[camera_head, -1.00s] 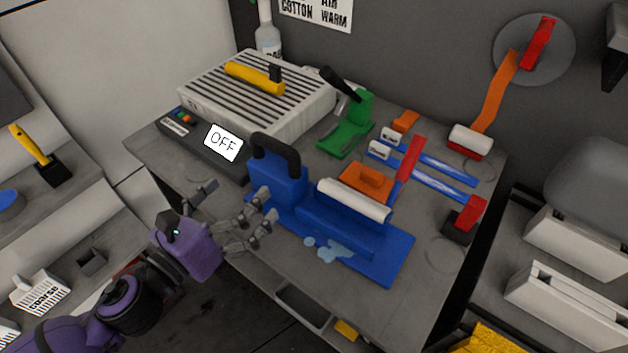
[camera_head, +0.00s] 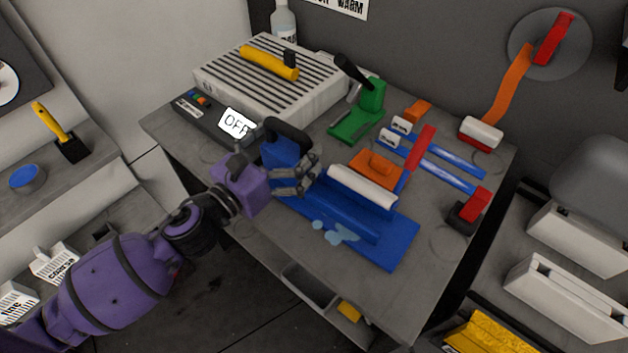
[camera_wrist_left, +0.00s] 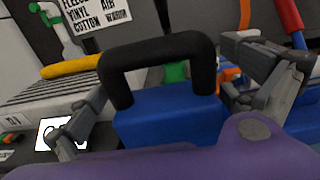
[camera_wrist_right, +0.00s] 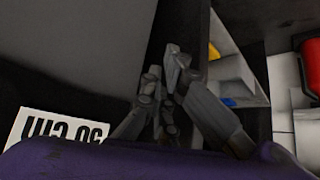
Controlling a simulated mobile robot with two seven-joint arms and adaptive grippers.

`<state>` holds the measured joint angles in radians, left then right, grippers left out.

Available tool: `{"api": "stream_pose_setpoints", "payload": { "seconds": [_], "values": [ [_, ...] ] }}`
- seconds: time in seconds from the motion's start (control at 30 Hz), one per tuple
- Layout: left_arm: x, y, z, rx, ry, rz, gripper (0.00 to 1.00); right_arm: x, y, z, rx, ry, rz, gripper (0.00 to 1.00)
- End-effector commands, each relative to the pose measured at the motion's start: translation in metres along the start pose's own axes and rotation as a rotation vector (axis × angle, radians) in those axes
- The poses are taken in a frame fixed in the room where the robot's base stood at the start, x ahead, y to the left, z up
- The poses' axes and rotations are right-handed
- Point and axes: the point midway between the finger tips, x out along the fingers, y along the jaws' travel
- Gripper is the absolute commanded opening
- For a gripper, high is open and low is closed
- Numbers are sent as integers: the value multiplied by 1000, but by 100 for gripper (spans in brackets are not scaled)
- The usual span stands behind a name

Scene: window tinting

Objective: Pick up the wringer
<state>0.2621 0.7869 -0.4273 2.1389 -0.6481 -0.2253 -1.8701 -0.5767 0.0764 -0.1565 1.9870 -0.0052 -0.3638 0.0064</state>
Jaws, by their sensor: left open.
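A blue block with a black arched handle (camera_head: 286,134), which I take to be the wringer, stands at the left end of a blue tray (camera_head: 398,250). In the left wrist view the black handle (camera_wrist_left: 155,50) and blue body (camera_wrist_left: 170,122) are straight ahead, upright. My left gripper (camera_head: 275,172) is open at the near side of the block, a finger to each side. In the left wrist view the handle shows between the fingers of the left gripper (camera_wrist_left: 180,90), not gripped. My right gripper (camera_wrist_right: 164,68) shows only in its wrist view, fingertips together, nothing visible between them.
The front right tabletop is bare.

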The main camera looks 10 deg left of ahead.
Motion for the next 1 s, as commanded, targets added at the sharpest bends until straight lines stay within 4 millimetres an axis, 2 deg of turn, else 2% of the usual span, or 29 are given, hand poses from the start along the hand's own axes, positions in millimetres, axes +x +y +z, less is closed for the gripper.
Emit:
{"api": "stream_pose_setpoints", "payload": {
  "seconds": [0.07, 0.67, 1.0],
  "values": [
    [0, 0, 0, 0, 0, 0, 99, 0, 0, 1, -1, -1, -1, 0],
    [0, 1, 0, 0, 0, 1, 21, 1, 0, -8, -4, 15, -2, 0],
    [0, 0, 7, 1, -7, -2, 21, 0, 0, -8, -3, 14, -2, 0]
  ]
}}
